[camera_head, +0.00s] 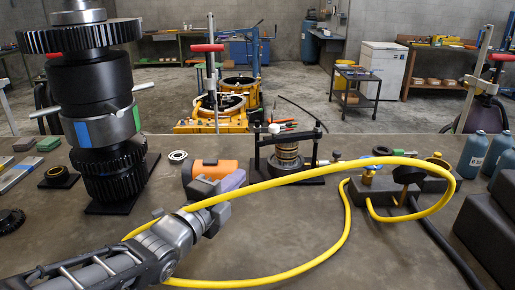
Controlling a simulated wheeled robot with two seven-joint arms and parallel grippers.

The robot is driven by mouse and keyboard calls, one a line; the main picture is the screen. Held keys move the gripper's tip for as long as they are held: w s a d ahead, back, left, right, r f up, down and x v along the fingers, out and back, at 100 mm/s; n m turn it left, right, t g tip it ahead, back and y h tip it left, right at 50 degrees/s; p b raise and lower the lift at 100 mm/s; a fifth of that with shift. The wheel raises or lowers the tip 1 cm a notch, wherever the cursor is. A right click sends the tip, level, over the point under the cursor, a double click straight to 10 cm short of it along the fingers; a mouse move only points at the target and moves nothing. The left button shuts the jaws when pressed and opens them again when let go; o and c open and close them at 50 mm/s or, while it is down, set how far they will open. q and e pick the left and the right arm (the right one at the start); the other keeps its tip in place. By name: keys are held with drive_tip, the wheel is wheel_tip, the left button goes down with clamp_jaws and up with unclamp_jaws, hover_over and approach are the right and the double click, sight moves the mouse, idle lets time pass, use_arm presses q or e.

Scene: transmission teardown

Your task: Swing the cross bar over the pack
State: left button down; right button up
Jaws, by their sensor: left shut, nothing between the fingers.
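The black cross bar (298,136) sits at the top of a small black press frame on the bench, in the middle of the head view. From this angle it spans above the pack (287,156), a round stack of brownish discs between the frame's posts. I cannot tell whether the bar touches the pack. My left gripper (226,200) is shut and empty. It is in front of and to the left of the frame, apart from the bar. My right gripper is not in view.
A yellow hose (345,235) loops over my left gripper and across the bench to a valve block (386,190). An orange tool (214,170) lies left of the frame. A tall gear shaft (100,95) stands at left, blue bottles (472,155) at right.

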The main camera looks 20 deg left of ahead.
use_arm(q)
drive_tip(key=p, duration=0.2)
approach(262, 144)
drive_tip(key=w+d, duration=0.3)
drive_tip(key=w+a+p, duration=0.1)
drive_tip(key=w+a, duration=0.1)
drive_tip(key=shift+w+a, duration=0.35)
drive_tip(key=w+a+b, duration=0.4)
drive_tip(key=shift+a+b, duration=0.2)
drive_tip(key=shift+b, duration=0.2)
drive_tip(key=shift+w+f, duration=0.1)
